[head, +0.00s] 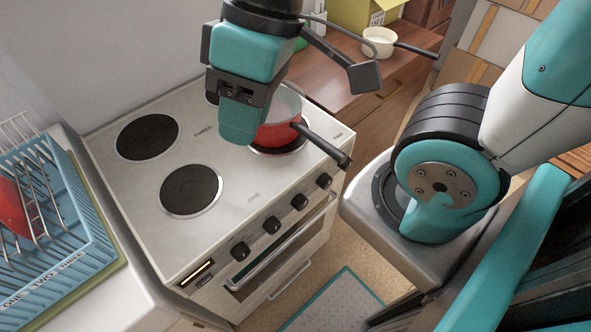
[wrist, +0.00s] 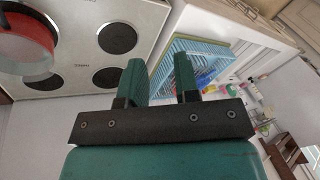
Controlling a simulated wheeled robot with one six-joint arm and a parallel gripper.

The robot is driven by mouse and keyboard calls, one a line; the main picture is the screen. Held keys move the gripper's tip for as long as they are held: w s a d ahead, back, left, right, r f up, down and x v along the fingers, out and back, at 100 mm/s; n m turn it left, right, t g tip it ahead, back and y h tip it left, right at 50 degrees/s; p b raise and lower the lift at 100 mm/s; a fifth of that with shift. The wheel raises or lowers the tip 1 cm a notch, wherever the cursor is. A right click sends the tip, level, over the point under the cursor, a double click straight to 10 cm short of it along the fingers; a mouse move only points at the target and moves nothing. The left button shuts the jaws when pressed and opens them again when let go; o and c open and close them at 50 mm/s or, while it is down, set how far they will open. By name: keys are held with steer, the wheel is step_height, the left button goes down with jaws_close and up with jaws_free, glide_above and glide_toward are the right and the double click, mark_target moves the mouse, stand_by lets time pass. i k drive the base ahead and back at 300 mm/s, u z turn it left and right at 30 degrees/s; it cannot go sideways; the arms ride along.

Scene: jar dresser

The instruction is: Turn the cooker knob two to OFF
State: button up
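The white cooker (head: 130,195) stands at the left-centre of the head view. Its front panel carries a row of several black knobs: one (head: 240,251) at the near left, then (head: 271,224), (head: 299,201) and (head: 323,180) toward the right. Their markings are too small to read, so I cannot tell which is knob two or how it is set. My gripper (head: 240,130) is above the cooktop, apart from the knobs. In the wrist view my gripper (wrist: 160,72) has its two teal fingers spread with nothing between them. No knobs show there.
A blue dish rack (head: 65,265) is on the left counter. A white saucepan (head: 379,41) is on the wooden cabinet. Open floor with a mat (head: 335,303) lies before the cooker.

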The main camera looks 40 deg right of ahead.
mark_target(299, 202)
steer(key=z, duration=2.8)
steer(key=k, duration=1.85)
steer(key=u, duration=0.3)
